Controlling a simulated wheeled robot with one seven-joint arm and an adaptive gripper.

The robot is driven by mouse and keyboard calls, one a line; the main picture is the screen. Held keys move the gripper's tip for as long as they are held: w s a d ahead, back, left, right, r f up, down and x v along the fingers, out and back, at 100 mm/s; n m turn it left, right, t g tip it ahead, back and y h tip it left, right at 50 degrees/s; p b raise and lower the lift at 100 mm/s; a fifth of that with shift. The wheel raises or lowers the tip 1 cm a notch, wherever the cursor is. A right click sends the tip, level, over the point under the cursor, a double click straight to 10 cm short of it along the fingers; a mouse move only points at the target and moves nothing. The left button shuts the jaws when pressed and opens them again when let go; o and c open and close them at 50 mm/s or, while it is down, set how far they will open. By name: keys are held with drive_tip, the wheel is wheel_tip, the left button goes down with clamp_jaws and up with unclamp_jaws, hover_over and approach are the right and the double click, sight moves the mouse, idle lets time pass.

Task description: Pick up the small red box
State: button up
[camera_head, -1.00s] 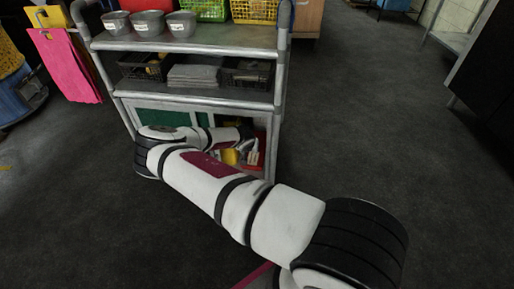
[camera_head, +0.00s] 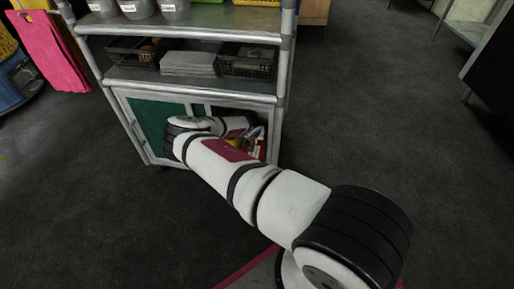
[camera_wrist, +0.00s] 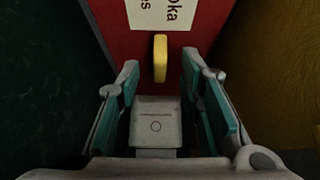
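A red box-like face (camera_wrist: 205,28) with a white label and a yellow upright tab fills the upper middle of the wrist view. My gripper (camera_wrist: 160,66) is open, with its two teal-padded fingers apart and nothing held between them. The red face lies ahead of the fingertips, and the yellow tab shows between them. I cannot tell the exact gap. In the head view, a red patch (camera_head: 261,149) shows in the cart's lower compartment, mostly hidden by my arm.
The metal cart (camera_head: 285,75) has a green lower panel (camera_head: 152,122). A black basket (camera_head: 250,64) and grey stack (camera_head: 188,63) sit on its middle shelf. The wrist view shows dark green at left and brown at right. Floor right of the cart is clear.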

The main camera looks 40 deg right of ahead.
drive_tip(key=shift+w+d+f, duration=0.1)
drive_tip(key=shift+w+f, duration=0.05)
drive_tip(key=shift+f, duration=0.1)
drive_tip(key=shift+c, duration=0.6)
clamp_jaws()
drive_tip(key=shift+r, duration=0.15)
